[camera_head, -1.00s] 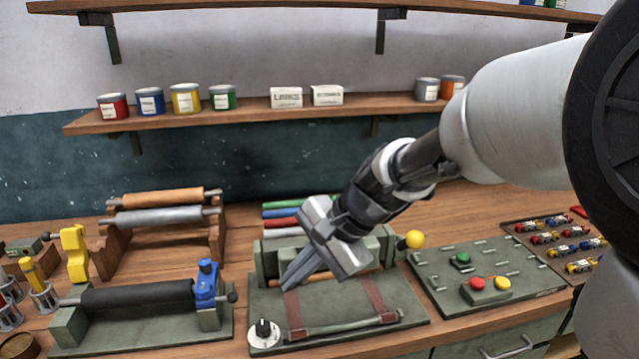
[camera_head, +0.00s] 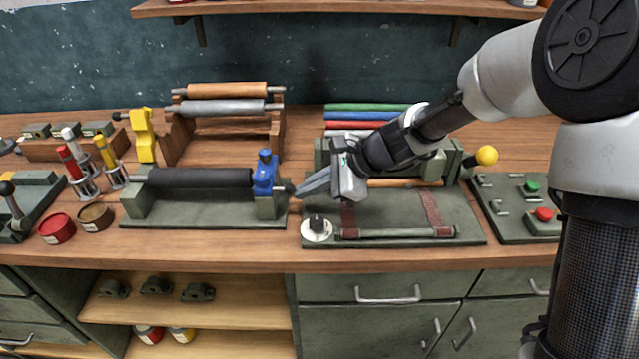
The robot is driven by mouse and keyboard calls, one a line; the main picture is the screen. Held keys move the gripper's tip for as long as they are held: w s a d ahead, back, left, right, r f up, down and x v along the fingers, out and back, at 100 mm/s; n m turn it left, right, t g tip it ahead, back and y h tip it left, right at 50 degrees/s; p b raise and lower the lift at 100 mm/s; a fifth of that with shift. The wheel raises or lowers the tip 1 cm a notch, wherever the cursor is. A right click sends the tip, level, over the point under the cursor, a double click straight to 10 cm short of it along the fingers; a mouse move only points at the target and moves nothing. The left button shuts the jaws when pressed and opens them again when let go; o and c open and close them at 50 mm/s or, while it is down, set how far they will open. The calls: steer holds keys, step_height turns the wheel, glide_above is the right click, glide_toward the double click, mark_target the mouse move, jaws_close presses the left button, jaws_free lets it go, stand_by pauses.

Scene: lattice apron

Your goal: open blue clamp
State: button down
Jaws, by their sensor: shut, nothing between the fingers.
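The blue clamp (camera_head: 264,172) sits on the right end support of a black roller (camera_head: 200,178) on a green base (camera_head: 215,216). It stands upright over the roller's end, and it looks closed. A dark knob sits just right of it. My gripper (camera_head: 300,191) is shut and empty, pointing left, with its fingertips close to the knob on the clamp's right side. I cannot tell whether the tips touch the knob.
A press with straps (camera_head: 430,212), a dial (camera_head: 317,229) and a yellow ball lever (camera_head: 486,156) lies under and right of my arm. A yellow clamp (camera_head: 143,134) and a roller rack (camera_head: 225,125) stand behind left. Ink tins (camera_head: 57,228) sit at left.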

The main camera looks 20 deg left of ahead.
steer(key=shift+a+f, duration=0.25)
